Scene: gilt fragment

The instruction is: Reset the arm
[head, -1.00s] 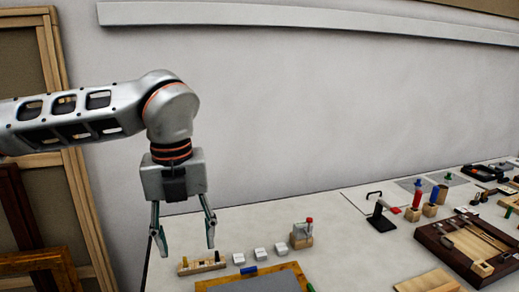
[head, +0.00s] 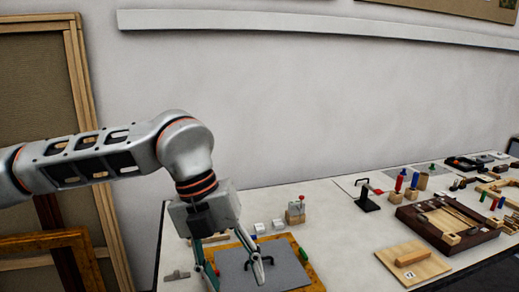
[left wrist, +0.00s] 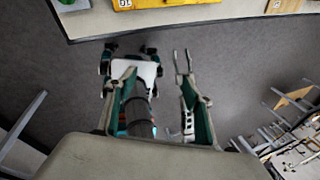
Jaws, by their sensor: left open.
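My left gripper (head: 236,274) hangs from the grey arm that comes in from the left in the head view. It is tilted, its fingers are spread, and nothing shows between them. In the picture it overlaps the orange-framed grey board (head: 305,268) at the near left end of the white table; its height above the board is hard to tell. In the left wrist view the open fingers (left wrist: 157,92) point over dark floor and parts of my own body, with the table edge beyond. My right gripper cannot be made out.
White blocks (head: 278,224) and a wooden block with a red top (head: 296,211) stand behind the board. A black stand (head: 368,200), dark wooden tray (head: 408,214) and pale wooden board (head: 425,268) lie to the right. Wooden frames (head: 88,150) lean at the left wall.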

